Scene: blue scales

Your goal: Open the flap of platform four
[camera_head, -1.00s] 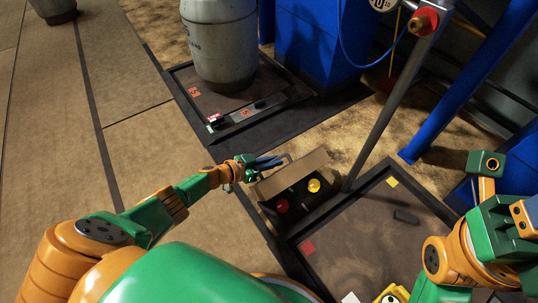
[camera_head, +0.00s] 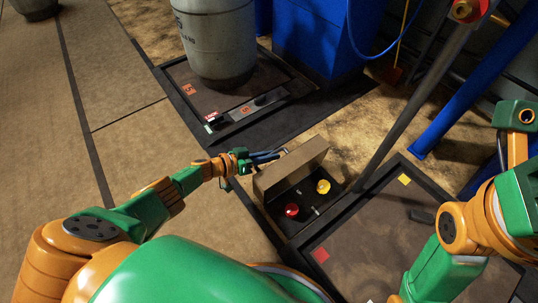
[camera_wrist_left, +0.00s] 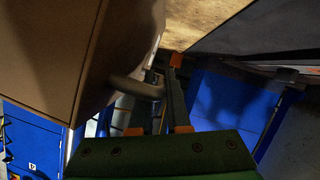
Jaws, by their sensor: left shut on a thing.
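The flap (camera_head: 291,169) is a brown panel on a dark control box (camera_head: 328,203) at the near platform's edge. It stands raised, and a red knob (camera_head: 292,210) and a yellow knob (camera_head: 323,187) show beneath it. My left gripper (camera_head: 268,156) is at the flap's upper left edge. In the left wrist view its fingers (camera_wrist_left: 152,95) are shut on a grey curved handle (camera_wrist_left: 130,87) beside the brown flap panel (camera_wrist_left: 50,50). My right arm shows at the right, but its gripper is out of view.
The near platform (camera_head: 350,245) has red and yellow squares and a small dark object. A grey tank (camera_head: 215,45) stands on another platform (camera_head: 190,85).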

